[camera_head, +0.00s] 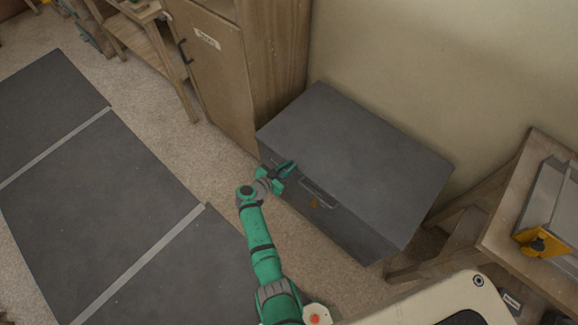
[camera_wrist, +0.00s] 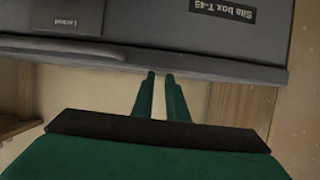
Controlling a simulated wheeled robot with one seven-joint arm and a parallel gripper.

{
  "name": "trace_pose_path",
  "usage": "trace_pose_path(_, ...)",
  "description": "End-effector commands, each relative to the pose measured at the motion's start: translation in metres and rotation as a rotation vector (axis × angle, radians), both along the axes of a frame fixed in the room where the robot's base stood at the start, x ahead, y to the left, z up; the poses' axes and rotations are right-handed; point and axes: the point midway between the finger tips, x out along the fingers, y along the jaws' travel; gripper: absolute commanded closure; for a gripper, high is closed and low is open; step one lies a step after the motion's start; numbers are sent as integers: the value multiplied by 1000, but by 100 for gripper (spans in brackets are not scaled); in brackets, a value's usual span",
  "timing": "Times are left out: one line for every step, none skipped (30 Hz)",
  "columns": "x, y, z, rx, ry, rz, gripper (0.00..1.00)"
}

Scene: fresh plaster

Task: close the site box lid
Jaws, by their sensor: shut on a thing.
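The dark grey site box (camera_head: 345,235) stands on the floor against the wall. Its lid (camera_head: 350,140) lies flat over the box, and I see no gap along its front edge in the head view. A handle (camera_head: 319,193) and a small orange mark are on the front face. My gripper (camera_head: 284,172) is at the lid's front edge, left of the handle. In the wrist view my gripper (camera_wrist: 160,76) has its two green fingers close together, tips at the lid's edge (camera_wrist: 215,69). The exact contact is hard to see. Labels reading "Site box T-45" and "Locked" show there.
A wooden cabinet (camera_head: 215,70) stands left of the box. A wooden bench (camera_head: 530,225) with a yellow and grey tool is at the right. Dark mats (camera_head: 120,190) cover the floor at left, with bare floor between them and the box.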

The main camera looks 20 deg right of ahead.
Motion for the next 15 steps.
trace_pose_path(-23, -4, -30, 36, 43, -14, 100)
trace_pose_path(-22, -4, -27, 35, 41, -14, 100)
trace_pose_path(-22, -4, -23, 33, 38, -13, 100)
trace_pose_path(-21, -4, -19, 31, 36, -13, 100)
trace_pose_path(-21, -4, -14, 29, 31, -14, 100)
trace_pose_path(-20, -4, -7, 25, 29, -13, 100)
trace_pose_path(-19, -4, -1, 21, 24, -13, 100)
trace_pose_path(-18, -4, 5, 18, 20, -13, 100)
trace_pose_path(-17, -3, 14, 13, 15, -11, 100)
trace_pose_path(-16, -3, 21, 8, 11, -10, 100)
trace_pose_path(-14, -2, 28, 4, 5, -10, 100)
trace_pose_path(-12, -2, 38, 0, -1, -8, 100)
trace_pose_path(-11, -1, 44, -4, -6, -6, 100)
trace_pose_path(-15, 8, 38, -4, 2, -1, 100)
trace_pose_path(-18, 17, 34, -5, 2, 0, 100)
